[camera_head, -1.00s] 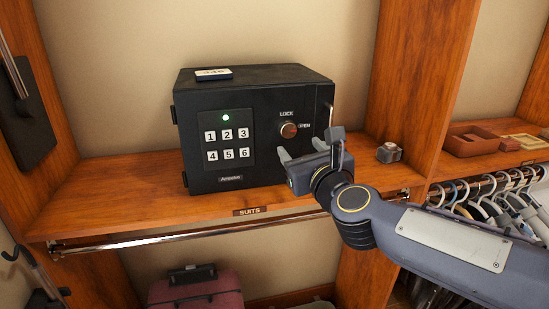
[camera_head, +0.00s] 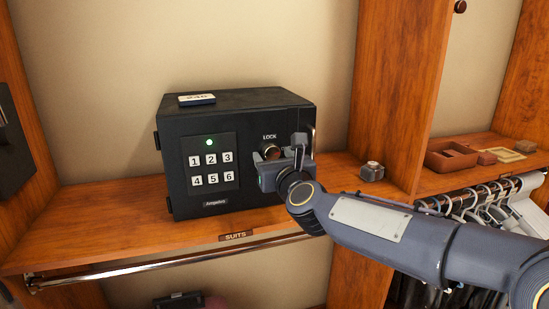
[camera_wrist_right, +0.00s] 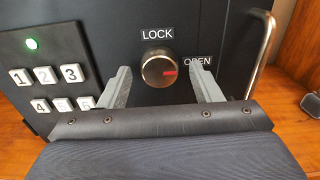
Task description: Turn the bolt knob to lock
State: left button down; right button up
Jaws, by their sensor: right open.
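The black safe (camera_head: 240,105) stands on the wooden shelf with its door closed and a green light lit. Its round bolt knob (camera_wrist_right: 158,70) sits below the LOCK label, and its red mark points right toward the OPEN label. In the head view the knob (camera_head: 270,151) is partly hidden by my gripper. My right gripper (camera_wrist_right: 160,82) is open, with one finger to the left and one to the right of the knob; I see gaps between the fingers and the knob. It also shows in the head view (camera_head: 272,157). My left gripper is not in view.
A number card (camera_head: 197,99) lies on top of the safe. The safe's vertical handle (camera_wrist_right: 262,50) stands right of the knob. A small dark object (camera_head: 372,171) is on the shelf (camera_head: 110,215) at right. Hangers (camera_head: 480,195) hang lower right.

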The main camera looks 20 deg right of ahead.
jog(key=c, duration=1)
jog(key=shift+n, duration=0.3)
jog(key=n, duration=0.7)
jog(key=shift+d+r, duration=0.1)
jog(key=n, duration=0.4)
jog(key=shift+n+p, duration=0.3)
jog(key=shift+p, duration=0.1)
jog(key=n+p, duration=0.1)
jog(key=n, duration=0.3)
jog(key=shift+r+n, duration=0.1)
jog(key=shift+n, duration=0.3)
